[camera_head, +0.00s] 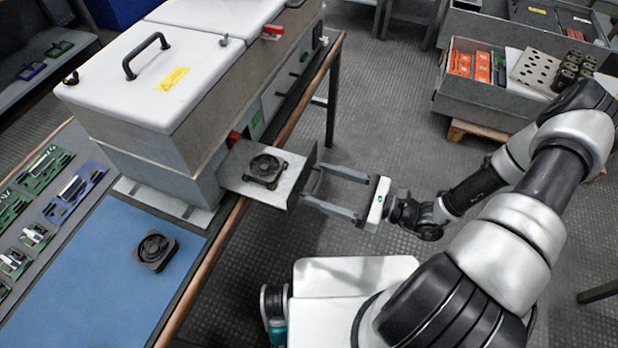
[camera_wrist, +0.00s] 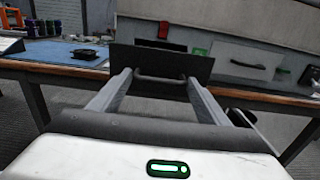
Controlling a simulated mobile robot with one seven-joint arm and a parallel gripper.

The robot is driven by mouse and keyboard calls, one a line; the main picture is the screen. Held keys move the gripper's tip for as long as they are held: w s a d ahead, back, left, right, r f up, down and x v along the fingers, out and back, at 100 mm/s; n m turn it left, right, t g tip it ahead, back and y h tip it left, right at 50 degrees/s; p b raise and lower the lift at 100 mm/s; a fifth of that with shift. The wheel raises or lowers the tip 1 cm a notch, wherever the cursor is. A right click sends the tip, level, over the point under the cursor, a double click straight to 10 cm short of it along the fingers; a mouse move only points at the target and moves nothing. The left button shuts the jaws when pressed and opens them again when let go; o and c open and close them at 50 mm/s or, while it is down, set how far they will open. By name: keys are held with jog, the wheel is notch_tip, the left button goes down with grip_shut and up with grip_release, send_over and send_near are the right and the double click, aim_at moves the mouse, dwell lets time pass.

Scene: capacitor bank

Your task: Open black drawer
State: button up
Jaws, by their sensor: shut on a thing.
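The black drawer (camera_head: 237,172) is pulled out from the side of the large grey-and-white machine, over the table edge. A black fan (camera_head: 265,171) lies in it. In the wrist view, the drawer's dark front plate (camera_wrist: 192,62) faces me, with a bar handle (camera_wrist: 158,79) across its lower part. My gripper (camera_head: 312,184) is at the front plate, its two long grey fingers pointing at it. The fingertips sit at the two ends of the handle, and the gripper is shut on it. The exact contact is too small to tell.
A second fan (camera_head: 155,250) lies on the blue mat (camera_head: 105,285), with green circuit boards to its left. The machine (camera_head: 150,80) has other handled fronts and a red switch near the drawer. A grey parts bin (camera_head: 480,102) stands at the upper right. Floor around my gripper is clear.

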jog(key=shift+s+d, duration=0.3)
jog(key=shift+s, duration=0.15)
jog(key=o, duration=1.2)
jog(key=shift+o, duration=0.2)
jog(key=shift+w, duration=0.15)
jog(key=v, duration=1.7)
jog(key=shift+d, duration=0.25)
